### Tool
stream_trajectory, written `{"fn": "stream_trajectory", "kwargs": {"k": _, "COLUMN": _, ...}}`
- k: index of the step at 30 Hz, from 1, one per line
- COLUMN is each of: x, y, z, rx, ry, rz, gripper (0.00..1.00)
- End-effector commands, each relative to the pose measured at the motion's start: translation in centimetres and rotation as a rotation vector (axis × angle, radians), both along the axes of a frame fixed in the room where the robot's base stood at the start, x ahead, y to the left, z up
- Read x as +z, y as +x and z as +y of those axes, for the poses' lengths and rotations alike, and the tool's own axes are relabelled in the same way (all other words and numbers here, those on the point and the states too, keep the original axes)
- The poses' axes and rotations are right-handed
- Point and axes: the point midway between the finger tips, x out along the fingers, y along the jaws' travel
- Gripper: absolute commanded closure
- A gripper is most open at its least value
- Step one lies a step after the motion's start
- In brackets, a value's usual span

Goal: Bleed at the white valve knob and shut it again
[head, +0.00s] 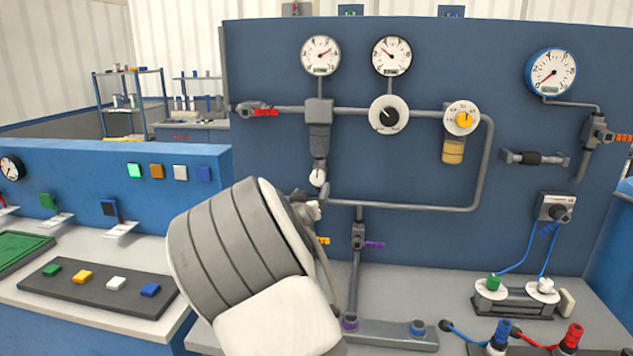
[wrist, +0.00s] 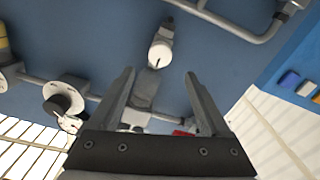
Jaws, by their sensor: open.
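The white valve knob (head: 317,178) sits at the lower end of the grey filter unit (head: 319,125) on the blue panel. In the wrist view the picture is turned over, and the round white knob (wrist: 160,54) shows just beyond the fingertips, roughly centred between them. My gripper (wrist: 158,77) is open, with nothing between its fingers. In the head view my arm's thick grey and white wrist covers most of the gripper, just below the knob. I cannot tell the exact gap to the knob.
A grey pipe (head: 410,207) runs right from beside the knob. A black dial (head: 389,115) and a yellow-centred dial (head: 462,119) are to the right. A red-handled valve (head: 265,112) is at upper left. A purple-handled valve (head: 360,240) is below right.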

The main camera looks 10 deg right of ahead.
Motion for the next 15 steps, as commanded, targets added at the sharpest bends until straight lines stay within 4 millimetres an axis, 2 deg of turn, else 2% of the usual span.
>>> {"fn": "stream_trajectory", "kwargs": {"k": 9, "x": -0.1, "y": 5.2, "z": -1.8, "rx": -0.001, "ry": 0.0, "rz": 0.0, "gripper": 0.19}}
{"fn": "stream_trajectory", "kwargs": {"k": 15, "x": 0.0, "y": 7.4, "z": -2.5, "rx": 0.0, "ry": -0.001, "rz": 0.001, "gripper": 0.19}}
